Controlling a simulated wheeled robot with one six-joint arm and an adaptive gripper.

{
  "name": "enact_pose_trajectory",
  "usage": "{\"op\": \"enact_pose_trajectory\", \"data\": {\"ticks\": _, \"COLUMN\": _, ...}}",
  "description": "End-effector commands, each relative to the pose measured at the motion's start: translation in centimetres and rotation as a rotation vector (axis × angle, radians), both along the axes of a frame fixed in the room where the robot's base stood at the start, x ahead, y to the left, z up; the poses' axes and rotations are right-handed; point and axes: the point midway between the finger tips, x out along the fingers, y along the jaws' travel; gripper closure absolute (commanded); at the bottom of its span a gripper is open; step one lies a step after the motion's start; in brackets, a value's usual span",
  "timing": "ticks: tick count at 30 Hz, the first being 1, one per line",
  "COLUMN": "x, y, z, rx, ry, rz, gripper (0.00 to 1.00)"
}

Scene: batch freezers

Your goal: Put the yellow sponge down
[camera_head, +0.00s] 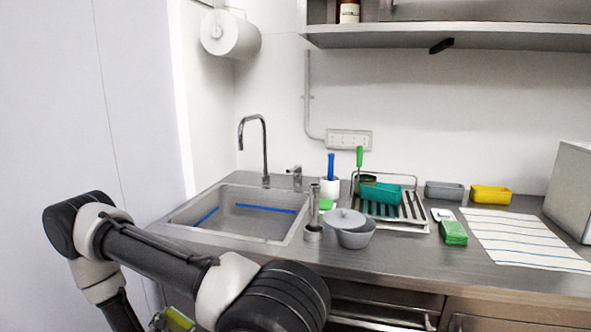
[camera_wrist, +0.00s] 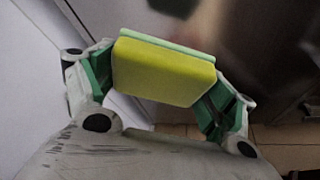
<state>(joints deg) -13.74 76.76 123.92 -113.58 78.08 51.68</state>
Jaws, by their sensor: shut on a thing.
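The yellow sponge (camera_wrist: 165,72) has a pale green layer along one long side. In the wrist view my gripper (camera_wrist: 160,80) is shut on it, with a green-padded finger at each short end. My gripper is mostly cut off or hidden there. Below the sponge, the wrist view shows dark cabinet front and brown floor.
Bare counter lies along the front edge.

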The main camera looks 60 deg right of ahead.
Motion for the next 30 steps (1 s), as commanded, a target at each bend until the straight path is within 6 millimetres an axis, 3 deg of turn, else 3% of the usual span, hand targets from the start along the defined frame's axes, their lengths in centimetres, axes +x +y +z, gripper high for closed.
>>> {"op": "enact_pose_trajectory", "data": {"ticks": 18, "x": -0.1, "y": 0.0, "z": -0.1, "rx": -0.001, "ry": 0.000, "rz": 0.005, "gripper": 0.54}}
{"op": "enact_pose_trajectory", "data": {"ticks": 22, "x": -1.4, "y": -0.5, "z": -0.5, "rx": -0.001, "ry": 0.005, "rz": 0.011, "gripper": 0.54}}
{"op": "enact_pose_trajectory", "data": {"ticks": 26, "x": -1.3, "y": -0.3, "z": 2.1, "rx": 0.001, "ry": -0.004, "rz": 0.017, "gripper": 0.54}}
{"op": "enact_pose_trajectory", "data": {"ticks": 30, "x": -0.4, "y": 0.7, "z": 6.1, "rx": 0.002, "ry": -0.007, "rz": 0.031, "gripper": 0.54}}
